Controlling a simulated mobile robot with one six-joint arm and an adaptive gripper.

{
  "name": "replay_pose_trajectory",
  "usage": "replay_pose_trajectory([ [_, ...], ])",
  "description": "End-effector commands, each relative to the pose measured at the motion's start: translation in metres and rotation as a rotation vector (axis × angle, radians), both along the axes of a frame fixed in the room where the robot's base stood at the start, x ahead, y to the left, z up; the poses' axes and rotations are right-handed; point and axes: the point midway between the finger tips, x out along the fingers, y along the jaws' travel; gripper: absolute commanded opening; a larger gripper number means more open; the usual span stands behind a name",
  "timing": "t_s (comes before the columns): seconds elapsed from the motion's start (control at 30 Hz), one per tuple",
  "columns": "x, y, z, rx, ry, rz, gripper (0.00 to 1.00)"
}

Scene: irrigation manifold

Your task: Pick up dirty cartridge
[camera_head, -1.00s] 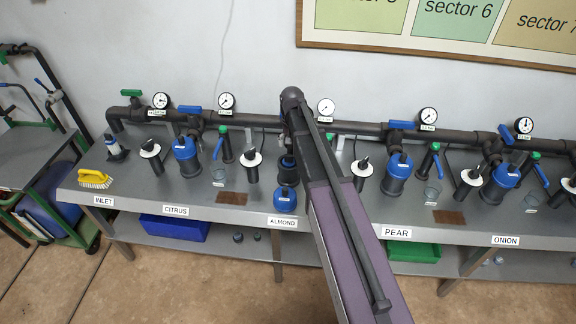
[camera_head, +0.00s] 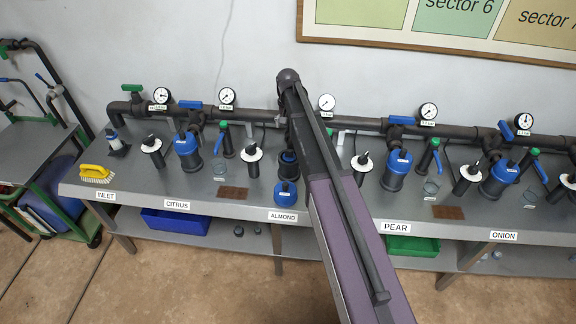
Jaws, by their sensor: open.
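At the ALMOND station, a dark filter housing (camera_head: 288,165) stands without its blue cap on top, partly behind my arm. A blue cap (camera_head: 285,193) sits on the bench in front of it. I cannot make out a dirty cartridge inside the housing from here. A dark upright piece with a white disc (camera_head: 251,153) stands just left of the housing; I cannot tell whether it is a cartridge. My arm crosses the middle of the view, its upper end in front of the pipe. My gripper is not visible; the arm may hide it.
Capped blue filters stand at CITRUS (camera_head: 188,152) and PEAR (camera_head: 398,170). A black pipe (camera_head: 345,124) with gauges and valves runs behind. A yellow brush (camera_head: 95,173) lies at the left end. A brown mat (camera_head: 233,192) lies left of the cap. Blue (camera_head: 175,221) and green (camera_head: 410,248) bins sit below.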

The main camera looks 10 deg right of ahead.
Motion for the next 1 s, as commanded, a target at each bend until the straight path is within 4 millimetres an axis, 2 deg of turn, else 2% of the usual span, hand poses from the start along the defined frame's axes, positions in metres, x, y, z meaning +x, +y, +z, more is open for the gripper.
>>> replay_pose_trajectory([
  [0.2,0.000,-0.001,-0.020,0.000,0.000,0.000,0.89],
  [1.0,0.000,-0.002,-0.077,0.000,0.000,-0.002,0.89],
])
